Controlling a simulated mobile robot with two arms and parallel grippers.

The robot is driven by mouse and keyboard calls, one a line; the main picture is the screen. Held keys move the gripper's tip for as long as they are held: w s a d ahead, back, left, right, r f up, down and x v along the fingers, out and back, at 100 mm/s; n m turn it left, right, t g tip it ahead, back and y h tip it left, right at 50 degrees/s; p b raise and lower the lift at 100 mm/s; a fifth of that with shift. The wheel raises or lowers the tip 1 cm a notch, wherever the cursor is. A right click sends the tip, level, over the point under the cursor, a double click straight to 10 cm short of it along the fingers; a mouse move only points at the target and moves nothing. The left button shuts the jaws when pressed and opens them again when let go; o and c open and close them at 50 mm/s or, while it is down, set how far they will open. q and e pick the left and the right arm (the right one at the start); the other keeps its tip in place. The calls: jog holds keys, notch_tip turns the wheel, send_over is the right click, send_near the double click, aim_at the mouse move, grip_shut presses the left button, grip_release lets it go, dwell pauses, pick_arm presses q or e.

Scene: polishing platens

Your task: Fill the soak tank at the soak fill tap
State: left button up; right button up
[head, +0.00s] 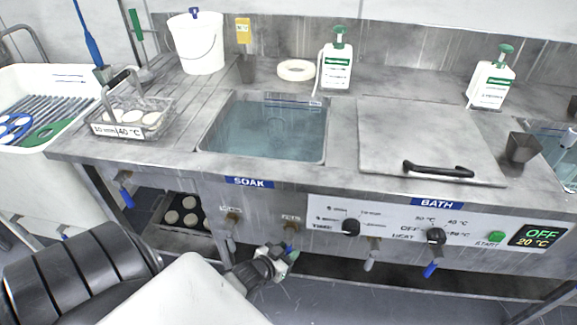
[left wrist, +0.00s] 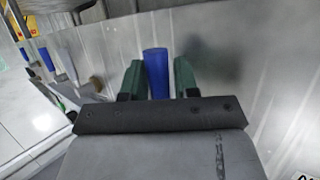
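The soak tank (head: 213,140) is sunk in the counter above the SOAK label and shows blue-tinted water. Below the label, the soak fill tap (head: 290,226) sticks out of the front panel. My left gripper (head: 287,256) is at this tap's lever. Most of the handle is hidden in the head view by the gripper. My right gripper is not in view.
Another tap with a grey lever (head: 231,240) hangs left of the gripper. The control panel (head: 330,213) with knobs lies to the right. A lid (head: 420,130) covers the bath.

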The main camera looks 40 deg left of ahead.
pick_arm(q)
jog(key=shift+o, duration=1.2)
jog(key=p+v, duration=0.1)
jog(key=v, duration=0.9)
jog(key=shift+s+p, duration=0.4)
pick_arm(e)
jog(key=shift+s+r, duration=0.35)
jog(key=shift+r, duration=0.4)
pick_arm(q)
jog(key=shift+r, duration=0.1)
jog(key=s+d+f+g+p, duration=0.3)
jog(key=s+f+g+p, duration=0.4)
jog(key=f, duration=0.5)
jog(key=s+d+f+m+g, duration=0.1)
jog(key=s+d+f+g, duration=0.2)
jog(key=s, duration=0.6)
jog(key=s+d+f+m+g+p, duration=0.1)
jog(key=s+d+f+g, duration=0.2)
jog(key=s, duration=0.6)
notch_tip(320, 180, down, 2)
jog(key=shift+d+f, duration=0.15)
jog(key=shift+d, duration=0.25)
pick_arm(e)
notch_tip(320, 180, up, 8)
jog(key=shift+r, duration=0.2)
